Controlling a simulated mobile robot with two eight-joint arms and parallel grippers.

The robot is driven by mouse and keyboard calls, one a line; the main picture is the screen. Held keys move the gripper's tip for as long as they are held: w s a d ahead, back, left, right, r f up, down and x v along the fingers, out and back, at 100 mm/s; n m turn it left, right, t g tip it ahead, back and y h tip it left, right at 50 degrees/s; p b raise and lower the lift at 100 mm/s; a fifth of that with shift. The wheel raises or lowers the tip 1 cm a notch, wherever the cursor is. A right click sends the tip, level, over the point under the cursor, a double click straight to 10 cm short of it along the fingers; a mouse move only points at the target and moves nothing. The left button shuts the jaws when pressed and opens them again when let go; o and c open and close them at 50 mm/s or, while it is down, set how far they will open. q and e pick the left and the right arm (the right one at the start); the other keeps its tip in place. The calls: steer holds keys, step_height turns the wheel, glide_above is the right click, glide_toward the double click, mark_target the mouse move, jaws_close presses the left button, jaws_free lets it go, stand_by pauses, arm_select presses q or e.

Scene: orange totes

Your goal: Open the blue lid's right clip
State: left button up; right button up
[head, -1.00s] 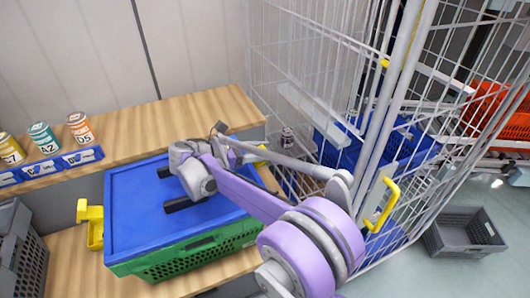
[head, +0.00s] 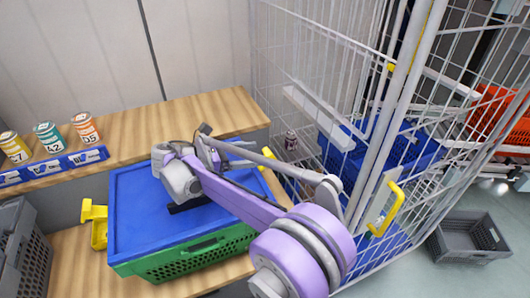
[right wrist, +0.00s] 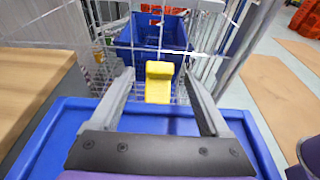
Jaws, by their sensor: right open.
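The blue lid (head: 135,215) lies on a green crate (head: 190,260) on the wooden bench. Its yellow right clip (head: 267,158) shows in the head view just past my right arm, partly hidden. In the right wrist view the clip (right wrist: 158,82) stands up past the lid's far edge, centred between the fingers. My right gripper (right wrist: 158,80) is open and empty above the lid, its fingers pointing at the clip, one on either side with gaps. My arm hides part of the gripper in the head view. My left gripper is not in view.
The yellow left clip (head: 95,222) sticks out from the crate's left side. A wire cage (head: 300,60) with a blue crate (head: 395,150) inside stands close to the right. Cans (head: 50,138) stand at the back left. A grey crate (head: 22,250) is at the left edge.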

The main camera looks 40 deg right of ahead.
steer(key=v, duration=0.6)
steer(key=shift+d, duration=0.1)
stand_by(0.3)
